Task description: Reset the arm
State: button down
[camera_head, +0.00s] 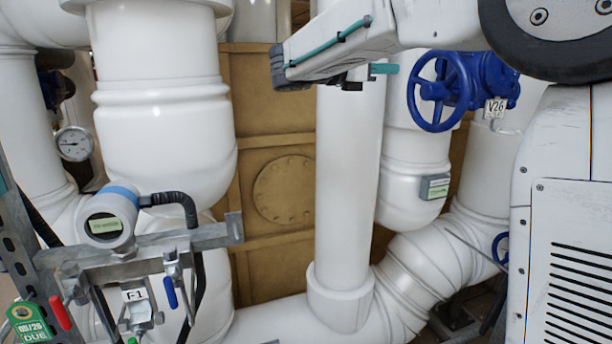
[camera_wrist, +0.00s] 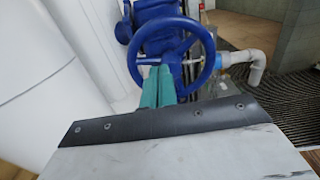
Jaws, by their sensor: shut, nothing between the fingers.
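My gripper (camera_head: 385,68) shows in the head view as a short teal tip below my white arm, just left of the blue handwheel (camera_head: 440,92). In the wrist view my gripper (camera_wrist: 158,87) has its two teal fingers together, with nothing between them. They point at the blue handwheel (camera_wrist: 217,62) and overlap the lower left part of its ring and the area below its hub. A small gap shows between the tip and the wheel in the head view. The wheel sits on a blue valve body with a tag reading V26 (camera_head: 495,108).
Thick white pipes (camera_head: 345,190) stand left of and below my gripper. A gauge (camera_head: 73,144), a transmitter (camera_head: 106,218) and a metal bracket (camera_head: 150,248) are at the left. The wrist view shows a white pipe elbow (camera_wrist: 258,67) and dark grating (camera_wrist: 285,105) at the right.

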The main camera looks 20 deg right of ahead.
jog(key=s+a+f+m+y, duration=0.1)
jog(key=s+f+m+y, duration=0.4)
jog(key=f, duration=0.4)
jog(key=s+a+f+m+y, duration=0.1)
jog(key=s+f+m+y, duration=0.2)
jog(key=s+f, duration=0.45)
jog(key=s+a+f+m+y, duration=0.4)
jog(key=s+f+m+y, duration=0.1)
jog(key=s, duration=0.5)
jog(key=s+a+f+m+y, duration=0.4)
jog(key=s+f, duration=0.3)
jog(key=s, duration=0.4)
jog(key=shift+a+f+m+t+y, duration=0.15)
jog(key=shift+a+m+t+y, duration=0.25)
jog(key=shift+m, duration=0.3)
jog(key=shift+d, duration=0.15)
